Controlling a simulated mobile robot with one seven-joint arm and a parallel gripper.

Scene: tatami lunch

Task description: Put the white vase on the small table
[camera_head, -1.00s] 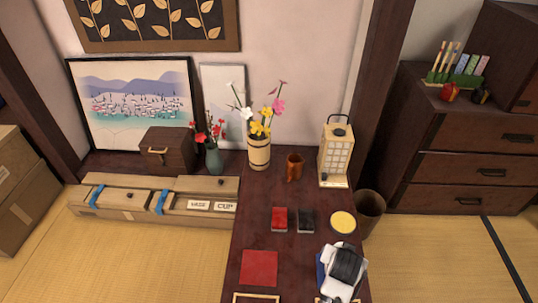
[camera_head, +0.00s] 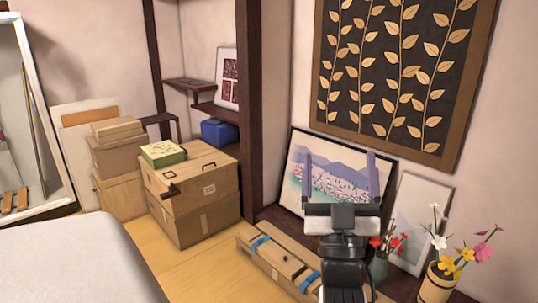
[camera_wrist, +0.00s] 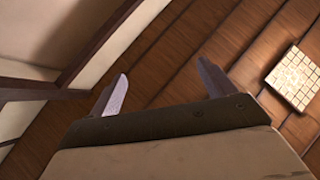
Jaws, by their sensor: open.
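I see no white vase in either current view. A grey-green vase (camera_head: 379,268) with red flowers stands low at the right in the head view, partly behind my arm. A wooden tub (camera_head: 437,284) with pink, yellow and white flowers stands at the lower right. I cannot make out a small table for certain; a small dark stand (camera_head: 160,120) shows behind the boxes. My gripper (camera_head: 340,182) is raised with its fingers pointing up, open and empty, in front of the landscape picture. In the wrist view my gripper (camera_wrist: 162,75) has nothing between its fingers.
Stacked cardboard boxes (camera_head: 192,203) stand left of the dark post (camera_head: 250,110), with a green box (camera_head: 163,153) on top. A long low box (camera_head: 282,258) lies on the tatami. A pale rounded surface (camera_head: 75,265) fills the lower left. The wrist view shows brown planks and a pale gridded square (camera_wrist: 295,78).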

